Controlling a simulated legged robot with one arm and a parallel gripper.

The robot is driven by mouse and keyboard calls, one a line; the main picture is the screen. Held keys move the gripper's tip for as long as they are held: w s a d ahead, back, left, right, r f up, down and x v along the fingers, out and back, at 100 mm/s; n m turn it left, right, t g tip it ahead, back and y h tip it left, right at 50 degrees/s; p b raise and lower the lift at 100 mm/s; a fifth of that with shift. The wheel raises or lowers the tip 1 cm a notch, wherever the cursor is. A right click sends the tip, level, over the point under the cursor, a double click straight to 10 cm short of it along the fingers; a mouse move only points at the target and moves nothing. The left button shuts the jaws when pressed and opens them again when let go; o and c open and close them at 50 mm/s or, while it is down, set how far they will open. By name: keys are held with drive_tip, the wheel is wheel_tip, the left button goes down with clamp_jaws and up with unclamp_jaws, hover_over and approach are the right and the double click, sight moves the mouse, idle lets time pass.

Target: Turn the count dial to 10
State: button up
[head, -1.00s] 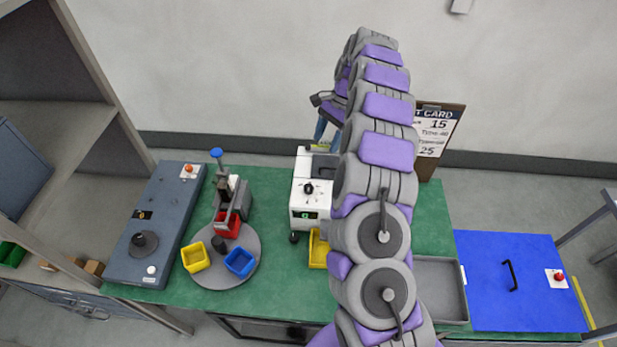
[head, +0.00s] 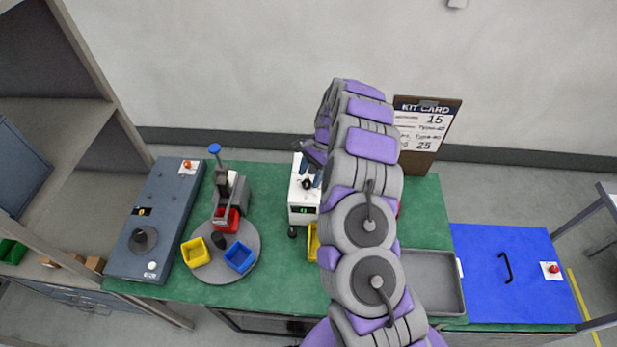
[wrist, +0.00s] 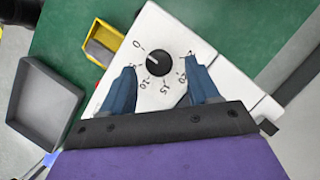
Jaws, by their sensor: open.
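The dial's white mark points left, seemingly between 0 and 10. My gripper (wrist: 160,68) is open, with one blue finger on each side of the dial and gaps to it. In the head view my gripper is partly hidden by my arm.
A yellow bin (wrist: 101,42) and a grey tray (wrist: 45,105) lie beside the machine. On the left are a round turntable (head: 222,273) with small bins and a grey-blue box (head: 150,225). A kit card clipboard (head: 427,135) stands behind; a blue panel (head: 500,300) is right.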

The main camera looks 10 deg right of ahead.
drive_tip(key=shift+x, duration=1.05)
drive_tip(key=c, duration=1)
